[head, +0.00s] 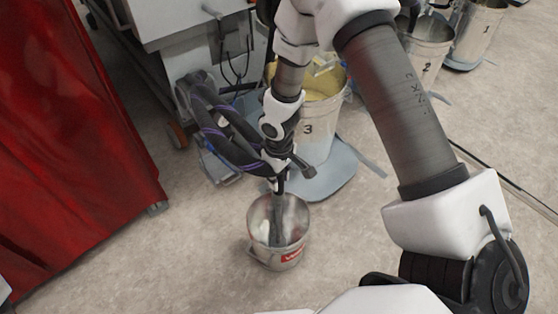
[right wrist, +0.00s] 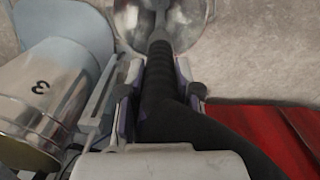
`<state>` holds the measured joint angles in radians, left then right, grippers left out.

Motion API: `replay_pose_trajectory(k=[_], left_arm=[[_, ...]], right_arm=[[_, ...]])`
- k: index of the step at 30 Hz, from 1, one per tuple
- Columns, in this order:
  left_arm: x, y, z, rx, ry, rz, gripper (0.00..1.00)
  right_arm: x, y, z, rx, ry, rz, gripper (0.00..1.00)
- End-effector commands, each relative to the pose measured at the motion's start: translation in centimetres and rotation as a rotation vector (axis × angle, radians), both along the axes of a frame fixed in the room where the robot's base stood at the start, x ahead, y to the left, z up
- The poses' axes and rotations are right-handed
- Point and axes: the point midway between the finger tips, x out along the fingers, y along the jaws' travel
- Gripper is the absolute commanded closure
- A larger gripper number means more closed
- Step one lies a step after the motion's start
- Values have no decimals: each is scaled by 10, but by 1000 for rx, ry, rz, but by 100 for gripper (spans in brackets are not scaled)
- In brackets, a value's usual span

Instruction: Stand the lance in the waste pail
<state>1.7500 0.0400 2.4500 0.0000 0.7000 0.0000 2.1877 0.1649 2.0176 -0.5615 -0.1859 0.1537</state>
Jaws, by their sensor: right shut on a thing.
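The waste pail (head: 290,257) is a small metal bucket with a red label, standing on the floor at the lower middle of the head view. Its rim also shows at the top of the right wrist view (right wrist: 198,36). My right gripper (head: 279,168) is above the pail, shut on the dark ribbed grip of the lance (right wrist: 160,66). The lance points down, and its lower part shows inside the pail's mouth in the head view. I cannot tell whether its tip touches the pail's bottom. My left gripper is out of view.
Pail 3 (head: 328,136) stands on a grey mat behind the waste pail, with pail 2 (head: 428,52) farther right. A dark hose (head: 217,132) loops left of the gripper. A red curtain-like panel (head: 65,150) fills the left. Floor is bare around the waste pail.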

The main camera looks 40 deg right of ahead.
Motion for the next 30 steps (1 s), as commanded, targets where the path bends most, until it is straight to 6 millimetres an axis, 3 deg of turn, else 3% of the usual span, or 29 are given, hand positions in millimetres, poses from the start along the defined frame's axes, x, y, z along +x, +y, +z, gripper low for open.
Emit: replay_pose_trajectory(k=[16, 17, 19, 30], left_arm=[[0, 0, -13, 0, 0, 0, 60], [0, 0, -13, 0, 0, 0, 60], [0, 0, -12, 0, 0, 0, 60], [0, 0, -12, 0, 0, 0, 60]], right_arm=[[0, 0, -17, 0, -1, 0, 100], [0, 0, -17, 0, -1, 0, 64], [0, 0, -16, 0, -1, 0, 39], [0, 0, -12, -1, 0, 0, 38]])
